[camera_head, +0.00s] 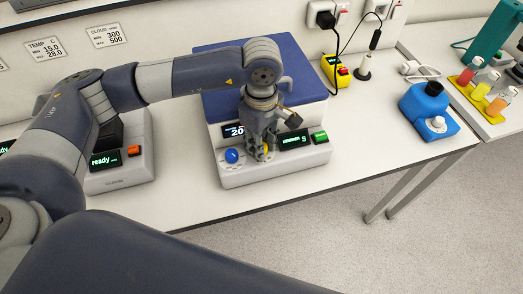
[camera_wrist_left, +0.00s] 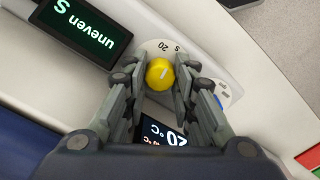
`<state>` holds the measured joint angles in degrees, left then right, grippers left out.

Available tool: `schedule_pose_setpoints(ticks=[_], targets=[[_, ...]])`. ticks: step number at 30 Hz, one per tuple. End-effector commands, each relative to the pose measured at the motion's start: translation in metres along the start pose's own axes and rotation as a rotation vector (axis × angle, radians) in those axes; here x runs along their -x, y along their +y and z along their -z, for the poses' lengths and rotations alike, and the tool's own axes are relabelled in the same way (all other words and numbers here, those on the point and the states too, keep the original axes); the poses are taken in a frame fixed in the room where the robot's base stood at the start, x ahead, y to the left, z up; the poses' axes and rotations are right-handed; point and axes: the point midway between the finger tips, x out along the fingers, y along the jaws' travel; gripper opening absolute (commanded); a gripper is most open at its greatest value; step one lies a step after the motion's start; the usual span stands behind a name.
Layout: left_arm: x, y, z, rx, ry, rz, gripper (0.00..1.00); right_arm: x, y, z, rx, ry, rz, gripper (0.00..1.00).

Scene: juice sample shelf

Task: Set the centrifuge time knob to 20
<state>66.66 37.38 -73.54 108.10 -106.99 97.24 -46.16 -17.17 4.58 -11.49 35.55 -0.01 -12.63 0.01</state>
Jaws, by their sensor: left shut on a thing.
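The centrifuge (camera_head: 305,103) is a white box with a blue lid on the bench. Its yellow knob (camera_wrist_left: 160,73) has a short white pointer line, slanting toward the upper right in the wrist view. The dial plate (camera_wrist_left: 151,47) shows a printed "20" and a "5" or "S" above the knob. My left gripper (camera_head: 264,154) reaches down to the front panel. It is shut on the yellow knob, with a finger on each side. In the head view the fingers hide most of the knob. My right gripper is not in view.
A display (camera_wrist_left: 79,29) reads "uneven". Another display (camera_wrist_left: 163,132) shows 20 °C. A blue knob (camera_head: 232,156) and a green button (camera_head: 320,137) flank the left gripper. A "ready" device (camera_head: 125,176) stands left. A blue device (camera_head: 428,110) stands right on the bench.

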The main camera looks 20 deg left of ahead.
Motion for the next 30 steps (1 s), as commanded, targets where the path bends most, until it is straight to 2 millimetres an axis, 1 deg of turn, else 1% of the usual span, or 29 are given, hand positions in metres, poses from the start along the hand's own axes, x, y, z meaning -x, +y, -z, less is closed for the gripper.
schedule_pose_setpoints(ticks=[1, 9, 16, 29, 30], targets=[[-0.004, 0.001, 0.000, 0.031, 0.001, -0.005, 0.01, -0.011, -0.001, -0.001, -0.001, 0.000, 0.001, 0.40], [-0.001, 0.001, 0.000, 0.161, 0.001, -0.004, 0.01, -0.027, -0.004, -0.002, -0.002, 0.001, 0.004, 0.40], [0.001, 0.001, 0.000, 0.208, 0.000, -0.004, 0.01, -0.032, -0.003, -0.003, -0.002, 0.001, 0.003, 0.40], [0.002, 0.001, 0.000, 0.214, 0.000, -0.004, 0.01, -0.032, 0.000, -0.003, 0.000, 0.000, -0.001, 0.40], [0.002, 0.001, 0.000, 0.214, 0.000, -0.004, 0.34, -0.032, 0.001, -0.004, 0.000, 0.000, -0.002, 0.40]])
